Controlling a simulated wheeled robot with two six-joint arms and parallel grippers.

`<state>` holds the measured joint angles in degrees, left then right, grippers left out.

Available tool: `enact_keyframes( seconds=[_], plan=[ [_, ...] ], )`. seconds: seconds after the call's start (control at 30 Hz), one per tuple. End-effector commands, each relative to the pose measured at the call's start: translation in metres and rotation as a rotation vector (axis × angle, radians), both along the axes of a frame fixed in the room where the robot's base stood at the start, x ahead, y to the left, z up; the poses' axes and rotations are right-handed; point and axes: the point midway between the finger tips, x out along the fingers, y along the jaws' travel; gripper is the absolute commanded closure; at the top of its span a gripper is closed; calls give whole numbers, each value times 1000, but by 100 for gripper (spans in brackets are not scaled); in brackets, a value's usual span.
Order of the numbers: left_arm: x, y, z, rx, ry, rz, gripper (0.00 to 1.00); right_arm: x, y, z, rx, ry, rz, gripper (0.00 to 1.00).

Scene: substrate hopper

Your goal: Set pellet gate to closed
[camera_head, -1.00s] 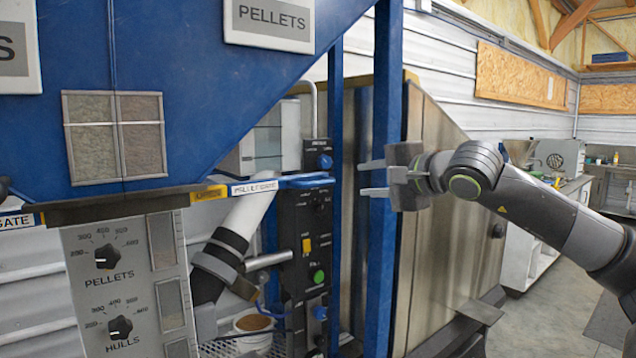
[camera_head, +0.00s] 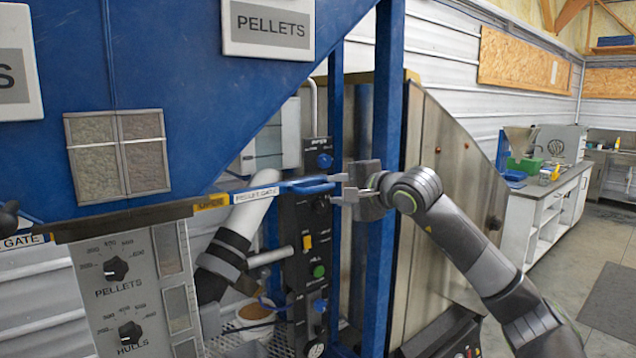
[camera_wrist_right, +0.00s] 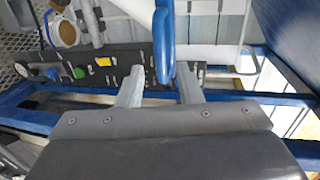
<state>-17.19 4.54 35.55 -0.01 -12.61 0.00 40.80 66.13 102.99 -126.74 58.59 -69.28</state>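The pellet gate has a blue loop handle (camera_head: 308,187) at the right end of a flat bar labelled PELLET GATE (camera_head: 256,196), which sticks out from under the blue hopper. My right gripper (camera_head: 339,189) is open, with one finger above the other at the handle's right end. In the right wrist view the blue handle (camera_wrist_right: 163,35) comes down between the two spread fingers (camera_wrist_right: 160,92), its end near the fingertips. Contact cannot be told.
A blue upright post (camera_head: 383,150) stands close behind my right gripper. A black control panel (camera_head: 308,265) with knobs and buttons is below the handle. A dial panel (camera_head: 128,285) hangs at the left. The floor at the right (camera_head: 600,255) is open.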

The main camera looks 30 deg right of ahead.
Motion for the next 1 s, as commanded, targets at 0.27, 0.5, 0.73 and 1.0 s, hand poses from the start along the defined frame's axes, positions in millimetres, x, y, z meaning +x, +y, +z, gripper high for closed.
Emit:
enact_keyframes(
  seconds=[0.27,0.5,0.73,1.0],
  plan=[
    [0,0,23,-1,0,0,64,39,4,-5,7,3,2,68],
    [0,0,34,-1,0,0,64,65,6,-12,3,2,1,68],
    [0,0,36,0,0,0,64,74,7,-15,-1,1,0,68],
    [0,0,36,0,0,0,64,74,6,-16,-1,1,0,75]
  ],
)
